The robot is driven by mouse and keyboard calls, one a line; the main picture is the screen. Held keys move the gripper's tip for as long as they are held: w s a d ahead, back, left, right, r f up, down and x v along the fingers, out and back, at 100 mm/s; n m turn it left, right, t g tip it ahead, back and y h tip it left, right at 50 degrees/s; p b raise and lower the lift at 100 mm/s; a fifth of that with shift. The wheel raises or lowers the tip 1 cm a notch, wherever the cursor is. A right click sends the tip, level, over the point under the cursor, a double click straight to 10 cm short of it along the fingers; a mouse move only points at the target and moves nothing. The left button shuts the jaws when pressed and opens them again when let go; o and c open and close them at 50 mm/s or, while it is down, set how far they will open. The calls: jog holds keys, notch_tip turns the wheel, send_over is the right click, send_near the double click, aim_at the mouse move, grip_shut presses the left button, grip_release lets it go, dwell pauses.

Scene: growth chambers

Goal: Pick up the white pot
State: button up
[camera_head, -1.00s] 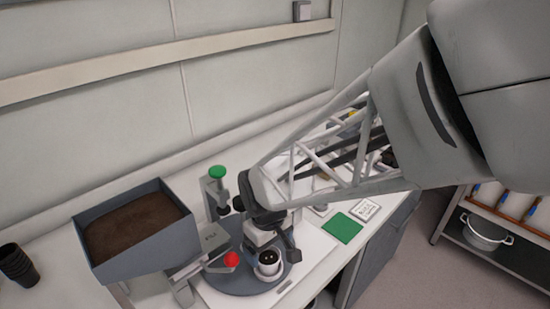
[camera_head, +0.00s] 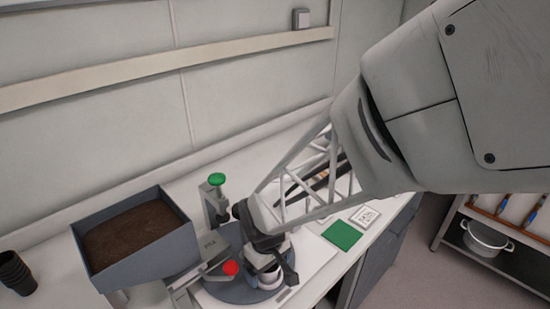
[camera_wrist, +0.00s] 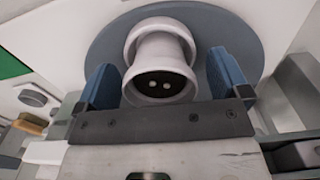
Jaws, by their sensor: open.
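The white pot (camera_wrist: 158,50) stands on a round blue-grey disc (camera_wrist: 108,40), seen from above in the wrist view. Its rim faces the camera, and its dark inside holds two small pale spots. My gripper (camera_wrist: 165,85) is open, with one blue finger on each side of the pot; a gap shows on both sides. In the head view the pot (camera_head: 270,279) is mostly hidden behind my gripper (camera_head: 272,268).
A grey box of brown soil (camera_head: 140,230) stands left of the disc. A red knob (camera_head: 231,268) and a green-topped post (camera_head: 217,180) are close by. A green square (camera_head: 342,235) and a white label card (camera_head: 365,217) lie to the right. Dark stacked cups (camera_head: 16,272) stand far left.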

jog(key=c, duration=1)
jog(key=shift+r, duration=0.8)
notch_tip(320, 180, up, 2)
jog(key=shift+r, duration=0.1)
jog(key=s+d, duration=0.3)
jog(key=s, duration=0.4)
jog(key=s+d+r, duration=0.1)
jog(key=s+d, duration=0.3)
jog(key=s, duration=0.3)
jog(key=shift+s, duration=0.15)
jog(key=shift+r, duration=0.1)
